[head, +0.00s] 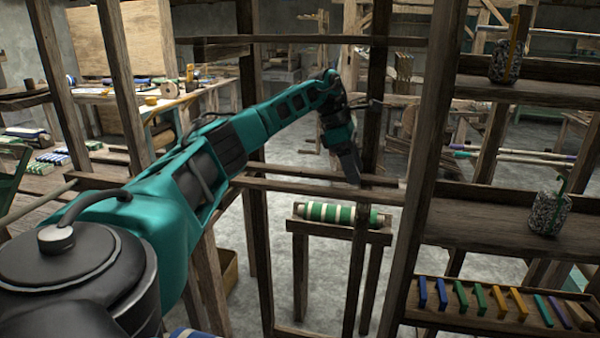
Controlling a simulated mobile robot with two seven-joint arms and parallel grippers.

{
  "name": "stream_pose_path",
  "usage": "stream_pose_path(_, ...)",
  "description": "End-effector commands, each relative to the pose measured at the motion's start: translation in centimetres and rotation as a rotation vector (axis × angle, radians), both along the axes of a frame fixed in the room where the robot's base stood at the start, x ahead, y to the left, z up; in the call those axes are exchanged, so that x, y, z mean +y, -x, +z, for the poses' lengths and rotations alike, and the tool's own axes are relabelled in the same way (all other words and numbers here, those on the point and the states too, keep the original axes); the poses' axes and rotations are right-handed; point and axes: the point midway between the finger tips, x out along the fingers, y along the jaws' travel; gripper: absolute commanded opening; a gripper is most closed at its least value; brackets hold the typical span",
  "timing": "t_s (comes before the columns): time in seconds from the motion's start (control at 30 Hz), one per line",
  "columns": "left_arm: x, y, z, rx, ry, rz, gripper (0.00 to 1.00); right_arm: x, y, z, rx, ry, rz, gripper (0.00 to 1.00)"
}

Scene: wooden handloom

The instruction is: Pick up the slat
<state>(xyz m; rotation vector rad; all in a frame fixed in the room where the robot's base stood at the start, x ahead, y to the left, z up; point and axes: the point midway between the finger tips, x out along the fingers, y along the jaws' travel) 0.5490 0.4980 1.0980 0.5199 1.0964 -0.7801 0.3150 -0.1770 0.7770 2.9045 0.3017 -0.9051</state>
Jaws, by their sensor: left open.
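My left arm reaches in from the left across the wooden loom frame. My left gripper (349,168) points downward beside a dark upright post, just above a long horizontal wooden bar (290,188). It is open and nothing shows between its fingers. I cannot tell whether they touch the bar. I cannot tell for certain which piece is the slat; the thin bar under the gripper is one narrow wooden piece. Small coloured strips (461,296) lie in a wooden tray (425,318) at the lower right. My right gripper is not in view.
Upright posts (415,170) of the loom stand close around my arm. A green-and-white striped roll (330,213) lies on a low stand behind. Shelves at the right hold two speckled jars (548,215) (505,62). Grey floor (285,150) is open behind the frame.

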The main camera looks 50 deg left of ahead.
Motion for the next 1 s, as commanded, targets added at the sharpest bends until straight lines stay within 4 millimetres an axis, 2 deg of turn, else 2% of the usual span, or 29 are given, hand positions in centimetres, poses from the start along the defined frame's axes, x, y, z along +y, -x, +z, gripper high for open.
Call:
stream_pose_path(0.3, -0.19, -0.13, -0.49, 0.000, 0.000, -0.001, 0.60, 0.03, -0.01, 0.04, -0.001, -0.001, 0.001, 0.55)
stream_pose_path(0.9, -0.16, -0.12, -0.45, 0.000, 0.000, -0.001, 0.02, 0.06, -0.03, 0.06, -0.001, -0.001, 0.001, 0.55)
stream_pose_path(1.0, -0.16, -0.12, -0.43, 0.000, 0.000, -0.001, 0.00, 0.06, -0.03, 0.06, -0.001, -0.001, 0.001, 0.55)
